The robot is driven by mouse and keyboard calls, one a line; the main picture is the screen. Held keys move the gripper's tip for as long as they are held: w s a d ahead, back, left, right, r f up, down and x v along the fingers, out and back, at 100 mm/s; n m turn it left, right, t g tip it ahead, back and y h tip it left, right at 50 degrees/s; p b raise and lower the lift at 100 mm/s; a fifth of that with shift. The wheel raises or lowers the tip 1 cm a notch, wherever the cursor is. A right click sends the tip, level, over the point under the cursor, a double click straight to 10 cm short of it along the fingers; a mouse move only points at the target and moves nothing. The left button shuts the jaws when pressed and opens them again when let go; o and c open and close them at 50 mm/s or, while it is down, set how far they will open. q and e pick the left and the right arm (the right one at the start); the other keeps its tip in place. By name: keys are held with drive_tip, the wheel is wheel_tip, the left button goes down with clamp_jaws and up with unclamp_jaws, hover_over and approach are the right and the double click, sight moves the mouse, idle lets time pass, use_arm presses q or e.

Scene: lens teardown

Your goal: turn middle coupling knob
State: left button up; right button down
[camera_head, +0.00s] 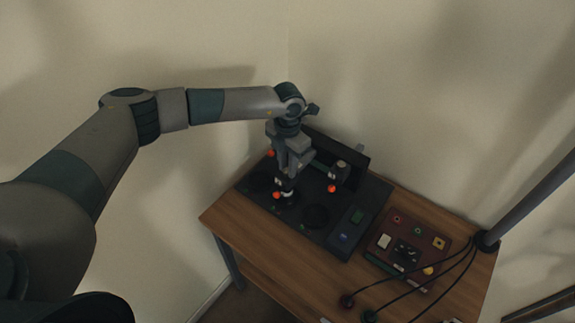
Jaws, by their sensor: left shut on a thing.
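A dark device (338,237) with round dark recesses and several orange-red marks sits on the wooden table. My left gripper (287,183) points down over the middle-left of the device. It is shut on a small dark knob with light marks (285,189), which I take to be the middle coupling knob; the fingers hide much of it. An orange-red mark (277,195) shows just beside the fingertips. Another dark upright part (342,174) with an orange-red mark stands to the right. One more orange-red mark (271,153) shows behind the gripper. My right gripper is not in view.
A dark red panel (407,249) with coloured buttons lies on the table to the right. A grey pole (530,205) rises at the right edge. The table's front left (262,255) is bare.

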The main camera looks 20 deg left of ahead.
use_arm(q)
drive_tip(key=shift+f+m+b, duration=0.2)
drive_tip(key=shift+m+b, duration=0.1)
drive_tip(key=shift+b, duration=0.3)
drive_tip(key=shift+r+m+b, duration=0.15)
drive_tip(key=shift+m+b, duration=0.35)
drive_tip(key=shift+b, duration=0.15)
drive_tip(key=o, duration=1.1)
drive_tip(key=shift+c, duration=0.2)
drive_tip(key=shift+r, duration=0.15)
